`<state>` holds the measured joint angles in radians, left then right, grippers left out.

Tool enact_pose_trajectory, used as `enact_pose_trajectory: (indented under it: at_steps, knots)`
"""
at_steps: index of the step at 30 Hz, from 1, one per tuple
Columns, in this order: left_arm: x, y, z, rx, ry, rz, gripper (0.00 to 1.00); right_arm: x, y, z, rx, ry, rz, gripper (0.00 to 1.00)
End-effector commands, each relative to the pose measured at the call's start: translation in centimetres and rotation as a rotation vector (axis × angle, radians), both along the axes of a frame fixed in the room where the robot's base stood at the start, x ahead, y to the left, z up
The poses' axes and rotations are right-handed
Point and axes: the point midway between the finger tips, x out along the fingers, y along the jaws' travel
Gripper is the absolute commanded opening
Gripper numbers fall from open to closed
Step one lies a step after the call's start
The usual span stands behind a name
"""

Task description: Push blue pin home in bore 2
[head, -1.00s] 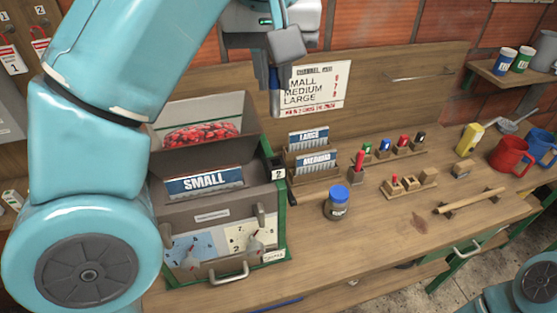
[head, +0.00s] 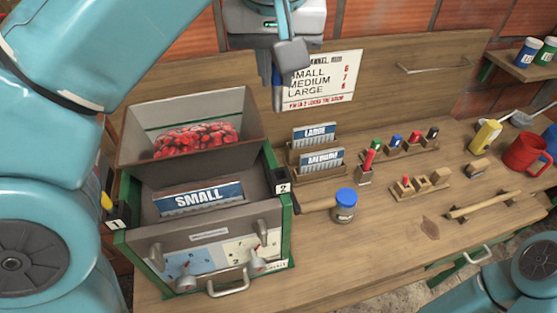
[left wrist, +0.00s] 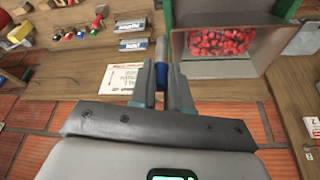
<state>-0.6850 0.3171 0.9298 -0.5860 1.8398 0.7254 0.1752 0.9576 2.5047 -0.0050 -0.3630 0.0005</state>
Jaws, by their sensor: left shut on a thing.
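My left gripper (head: 276,72) hangs high above the bench, in front of the back board. It is shut on the blue pin (head: 277,97), which points down below it. In the left wrist view the pin (left wrist: 161,70) shows blue between the two fingers, with a pale end beyond them. Bore 2 is at the block marked 2 (head: 283,187) on the right side of the green-framed pulper (head: 205,237). The pin is well above this block and apart from it. The hole itself is too small to make out. My right gripper is not in view.
A hopper of red cherries (head: 195,140) sits behind the SMALL plate (head: 200,198). A block marked 1 (head: 116,224) with a yellow pin (head: 106,202) is at the pulper's left. A blue-lidded jar (head: 345,205), plate racks and pin holders stand on the bench to the right.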

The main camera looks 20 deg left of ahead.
Motion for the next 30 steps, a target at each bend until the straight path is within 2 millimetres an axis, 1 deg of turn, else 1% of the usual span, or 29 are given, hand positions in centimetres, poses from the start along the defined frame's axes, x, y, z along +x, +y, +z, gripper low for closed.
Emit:
enact_pose_trajectory:
  at_steps: [1,3,9,12,18,24,27,30]
  knots:
    - [-0.1,0.0,-2.2,0.002,0.004,-0.001,0.0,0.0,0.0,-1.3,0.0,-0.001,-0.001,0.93]
    - [-0.2,0.0,-4.4,0.001,0.003,0.0,0.0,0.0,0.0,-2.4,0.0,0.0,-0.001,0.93]
    - [-0.1,0.0,-9.8,0.003,0.004,0.001,0.0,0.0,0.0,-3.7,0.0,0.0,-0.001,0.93]
    - [0.0,-0.1,-11.8,0.002,0.004,0.0,0.0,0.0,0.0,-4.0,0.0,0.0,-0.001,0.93]
    - [0.3,-0.1,-13.8,0.002,0.002,0.0,0.0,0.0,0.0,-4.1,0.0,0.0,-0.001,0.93]
    - [0.3,-0.1,-16.8,0.003,0.006,0.0,0.0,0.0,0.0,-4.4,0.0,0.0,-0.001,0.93]
    - [0.3,-0.1,-17.3,0.002,0.004,0.001,0.0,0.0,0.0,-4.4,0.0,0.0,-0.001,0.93]
    - [0.4,-0.1,-17.3,0.001,0.002,0.001,0.0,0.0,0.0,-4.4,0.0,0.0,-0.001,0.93]
